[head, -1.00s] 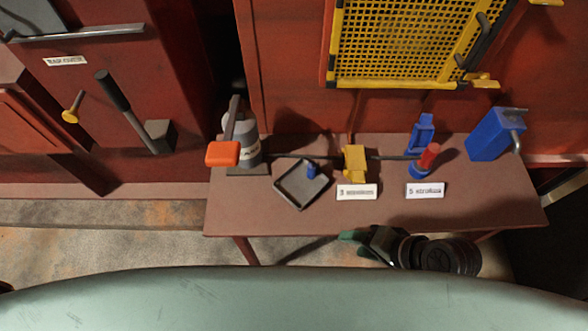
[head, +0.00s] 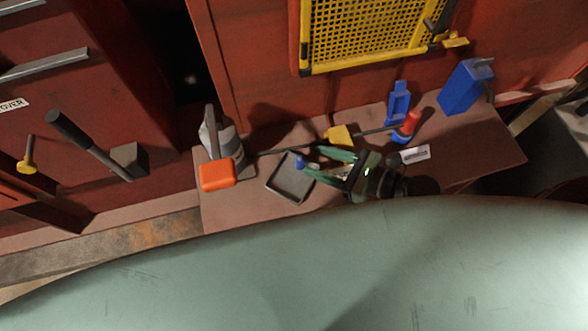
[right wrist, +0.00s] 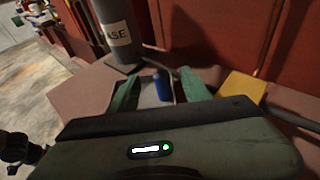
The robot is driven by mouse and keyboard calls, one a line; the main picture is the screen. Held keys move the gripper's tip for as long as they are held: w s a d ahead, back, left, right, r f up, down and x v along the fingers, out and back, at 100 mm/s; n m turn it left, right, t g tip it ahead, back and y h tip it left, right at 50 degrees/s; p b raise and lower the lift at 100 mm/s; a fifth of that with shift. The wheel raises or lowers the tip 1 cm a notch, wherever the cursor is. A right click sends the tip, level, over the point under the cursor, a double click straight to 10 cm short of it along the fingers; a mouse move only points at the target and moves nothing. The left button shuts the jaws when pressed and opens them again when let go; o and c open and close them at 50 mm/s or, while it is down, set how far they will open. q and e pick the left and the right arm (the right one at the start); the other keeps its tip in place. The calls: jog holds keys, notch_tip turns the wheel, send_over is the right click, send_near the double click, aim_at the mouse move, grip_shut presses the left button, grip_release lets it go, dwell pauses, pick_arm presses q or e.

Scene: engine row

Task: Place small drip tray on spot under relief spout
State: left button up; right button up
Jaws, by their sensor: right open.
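The small drip tray (head: 278,186) is a dark grey, shallow square tray with a blue knob (head: 299,163) at its far right side. It lies on the brown bench beside the grease pump. My right gripper (head: 313,161) reaches in from the right with its green fingers open, the tips close to the knob. In the right wrist view the knob (right wrist: 162,85) stands between the two open fingers, and I cannot tell whether either touches it. A blue box (head: 463,88) with a grey bent pipe stands at the bench's right end; I cannot tell if this is the relief spout. My left gripper is not in view.
A blue and red fitting (head: 407,126) and a white label (head: 415,154) are further right. The bench's front left is bare.

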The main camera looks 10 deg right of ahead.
aim_at(304, 158)
jog(key=x, duration=0.4)
jog(key=shift+f+p, duration=0.35)
grip_shut()
jog(key=shift+r, duration=0.1)
notch_tip(304, 158, up, 20)
jog(key=p, duration=0.3)
jog(key=w+d+r+n+g+y+b, duration=0.1)
jog(key=w+d+r+b, duration=0.1)
jog(key=d, duration=0.5)
jog(key=shift+b, duration=0.5)
